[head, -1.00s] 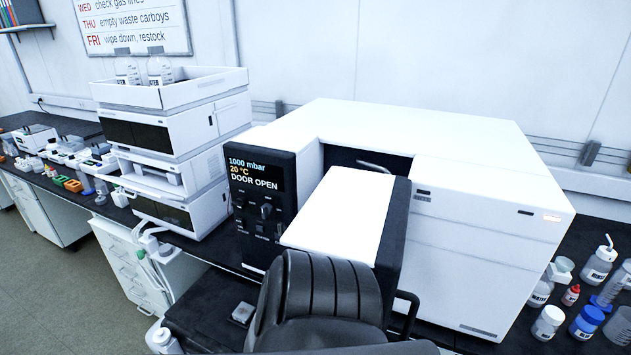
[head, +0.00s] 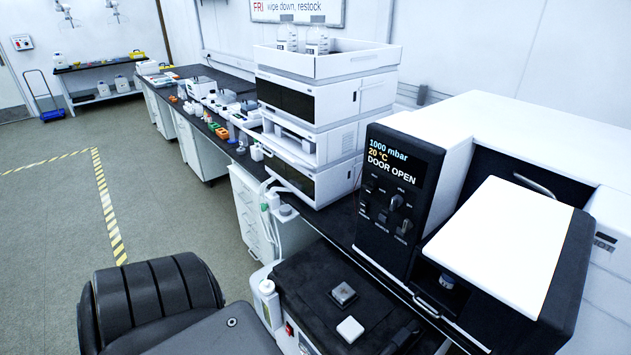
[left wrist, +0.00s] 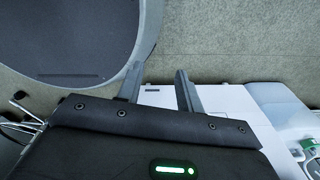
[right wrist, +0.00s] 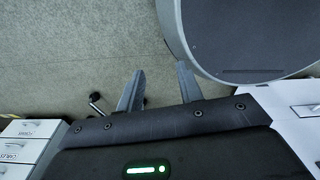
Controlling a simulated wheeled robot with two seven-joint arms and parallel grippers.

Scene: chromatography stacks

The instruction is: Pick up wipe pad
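A small white square pad (head: 350,329), which looks like the wipe pad, lies flat on the black top of a low unit (head: 305,290) at the bottom of the head view. A small grey square piece (head: 343,293) sits just behind it. Neither gripper shows in the head view. My left gripper (left wrist: 160,82) is open and empty in the left wrist view, above floor and a white surface. My right gripper (right wrist: 158,82) is open and empty in the right wrist view, above the floor. The pad shows in neither wrist view.
A white instrument with an open door (head: 505,240) stands right of the pad. A stack of white modules (head: 320,115) stands behind on the black bench. A white bottle (head: 270,302) is at the low unit's left side. The floor (head: 60,215) at left is clear.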

